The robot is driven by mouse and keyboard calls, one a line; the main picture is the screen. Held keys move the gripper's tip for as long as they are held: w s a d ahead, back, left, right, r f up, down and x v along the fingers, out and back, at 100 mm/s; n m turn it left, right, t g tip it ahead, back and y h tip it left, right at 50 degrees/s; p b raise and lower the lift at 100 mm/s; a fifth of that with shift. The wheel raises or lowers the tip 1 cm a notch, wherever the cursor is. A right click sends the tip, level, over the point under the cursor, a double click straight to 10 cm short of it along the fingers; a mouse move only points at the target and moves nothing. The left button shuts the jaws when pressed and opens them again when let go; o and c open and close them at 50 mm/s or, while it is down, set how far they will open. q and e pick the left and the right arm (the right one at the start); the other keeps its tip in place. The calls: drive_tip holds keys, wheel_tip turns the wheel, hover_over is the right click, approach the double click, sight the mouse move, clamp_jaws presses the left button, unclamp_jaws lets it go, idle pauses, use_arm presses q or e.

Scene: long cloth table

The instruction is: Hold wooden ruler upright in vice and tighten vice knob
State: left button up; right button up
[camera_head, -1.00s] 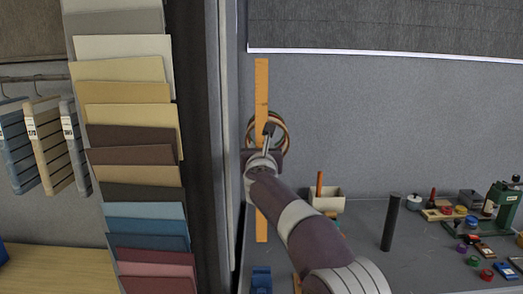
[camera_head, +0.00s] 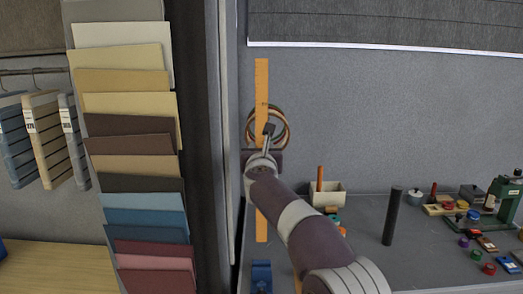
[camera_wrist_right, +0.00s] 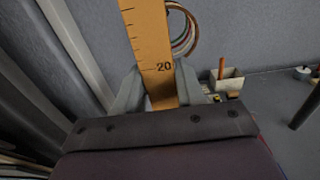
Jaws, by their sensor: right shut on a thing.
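The wooden ruler (camera_head: 262,88) is long, orange-brown and upright in the head view, held in the air in front of the grey wall. My right gripper (camera_head: 268,133) is shut on it around its middle. In the right wrist view the ruler (camera_wrist_right: 148,40) stands between the grey fingers, with the mark "20" just above the grip. A blue object (camera_head: 261,275), which looks like the vice, is on the table below the ruler's lower end, partly cut off by the picture's bottom edge. Its jaws and knob cannot be made out. My left gripper is out of view.
Colour sample boards (camera_head: 140,150) and a dark upright panel edge stand close left of the ruler. Rings (camera_head: 284,124) hang behind it. A pale box (camera_head: 330,195), a dark cylinder (camera_head: 391,217) and a green machine (camera_head: 503,195) stand right on the grey table (camera_head: 360,225).

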drive_tip(key=shift+f+b, duration=1.9)
drive_tip(key=shift+f, duration=0.1)
drive_tip(key=shift+f+b, duration=3.35)
drive_tip(key=shift+f, duration=0.05)
drive_tip(key=shift+f+b, duration=0.65)
drive_tip(key=shift+f, duration=0.05)
drive_tip(key=shift+f+b, duration=0.85)
